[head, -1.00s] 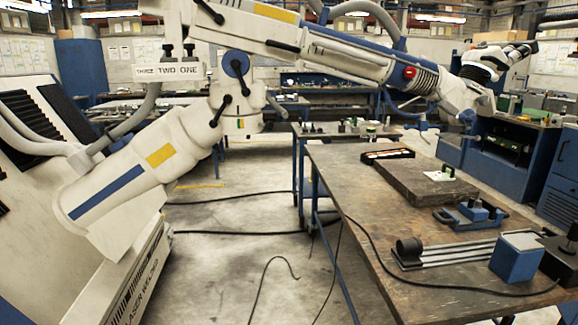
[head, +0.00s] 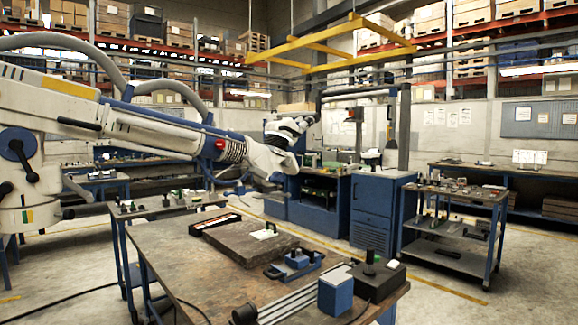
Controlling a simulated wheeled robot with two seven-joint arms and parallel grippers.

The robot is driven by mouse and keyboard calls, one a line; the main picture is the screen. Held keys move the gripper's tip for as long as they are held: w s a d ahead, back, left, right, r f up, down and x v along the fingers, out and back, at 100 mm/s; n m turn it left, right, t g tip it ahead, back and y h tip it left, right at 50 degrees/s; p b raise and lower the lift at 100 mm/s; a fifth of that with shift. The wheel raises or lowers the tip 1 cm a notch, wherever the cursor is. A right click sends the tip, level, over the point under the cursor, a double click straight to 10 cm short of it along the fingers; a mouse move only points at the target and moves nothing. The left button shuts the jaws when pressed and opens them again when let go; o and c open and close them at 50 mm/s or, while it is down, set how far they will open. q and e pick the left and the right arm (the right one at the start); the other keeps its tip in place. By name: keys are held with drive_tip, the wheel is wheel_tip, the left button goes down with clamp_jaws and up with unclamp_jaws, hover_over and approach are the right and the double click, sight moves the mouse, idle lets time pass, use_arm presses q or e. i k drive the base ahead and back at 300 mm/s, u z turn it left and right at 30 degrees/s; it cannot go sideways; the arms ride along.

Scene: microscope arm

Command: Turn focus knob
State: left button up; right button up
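A white jointed arm with blue trim (head: 150,125) reaches in from the left over the workbench. At its far end is a white head (head: 285,130) with a dark ribbed collar; it is small, and I cannot make out a focus knob on it. Nearer, at the left edge, a dark blue round knob (head: 17,147) with a black lever (head: 24,165) sits on the arm's joint. A red round piece (head: 220,145) sits on the arm before a ribbed section. Neither of my grippers is in view.
A dark-topped workbench (head: 185,250) holds a grey slab (head: 245,242), a blue clamp (head: 297,262), metal rails (head: 300,300), a blue block (head: 336,292) and a dark box (head: 375,280). A blue cabinet (head: 378,210) and a shelved cart (head: 455,225) stand behind. Floor is clear at right.

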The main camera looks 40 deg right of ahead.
sight(288, 163)
drive_tip(key=z, duration=0.25)
drive_tip(key=k, duration=0.35)
drive_tip(key=z, duration=1.05)
drive_tip(key=k, duration=1)
drive_tip(key=z, duration=0.95)
drive_tip(key=i, duration=3.75)
drive_tip(key=u, duration=0.2)
drive_tip(key=i, duration=2.15)
drive_tip(key=u, duration=1)
drive_tip(key=i, duration=1.4)
drive_tip(key=u, duration=2.15)
drive_tip(key=i, duration=0.95)
drive_tip(key=u, duration=0.55)
